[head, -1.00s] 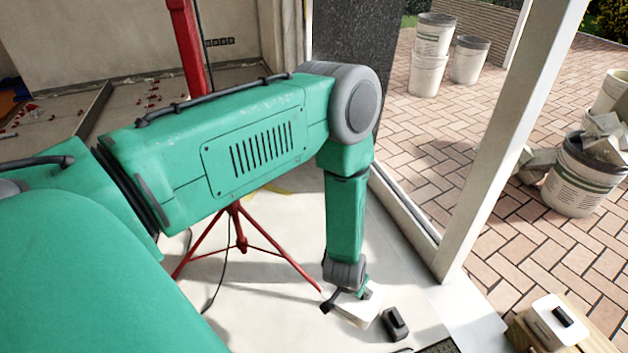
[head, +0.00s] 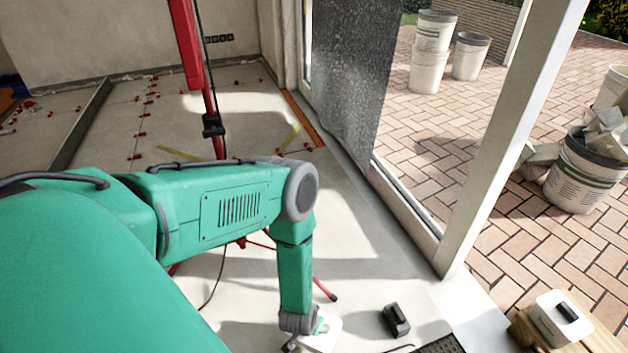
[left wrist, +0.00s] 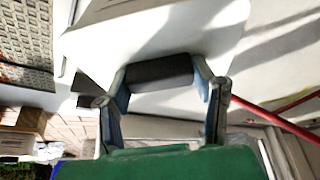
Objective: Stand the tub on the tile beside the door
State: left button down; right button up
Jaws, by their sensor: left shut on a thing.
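A white tub (head: 324,335) with a dark handle (left wrist: 160,72) is at my left gripper (head: 299,335), low over the pale tiled floor near the bottom edge of the head view. In the left wrist view the two fingers of my left gripper (left wrist: 164,88) are closed on the ends of that handle, and the white tub (left wrist: 205,35) fills the area behind it. I cannot tell whether the tub touches the floor. The pale tile floor (head: 350,260) runs along the door frame (head: 425,235). My right gripper is in neither view.
A small black block (head: 396,320) stands on the floor right of the tub. A similar white tub (head: 548,322) sits on a wooden stand (head: 590,335) at the lower right. A red tripod (head: 328,291) stands behind my arm. Buckets (head: 582,180) are outside on the paving.

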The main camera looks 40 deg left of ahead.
pick_arm(q)
jog(key=shift+w+f+b, duration=0.1)
jog(key=shift+f+b, duration=1.05)
jog(key=shift+f, duration=1.15)
jog(key=shift+r, duration=0.1)
jog(key=c, duration=0.6)
grip_release()
jog(key=shift+c, duration=0.2)
jog(key=p+v, duration=0.6)
jog(key=v, duration=0.5)
jog(key=shift+r, duration=0.3)
jog(key=s+d+r+m+g, duration=0.1)
jog(key=s+r, duration=0.3)
jog(key=r, duration=0.3)
jog(key=s+d+r+m+g+h, duration=0.1)
jog(key=s+r, duration=0.3)
jog(key=r, duration=0.3)
jog(key=s+r+m+g, duration=0.1)
jog(key=s+r+m, duration=0.1)
jog(key=s+r, duration=0.2)
notch_tip(320, 180, up, 4)
jog(key=shift+s+d+f+g, duration=0.15)
jog(key=shift+s+d+g, duration=0.15)
jog(key=shift+s+d, duration=0.1)
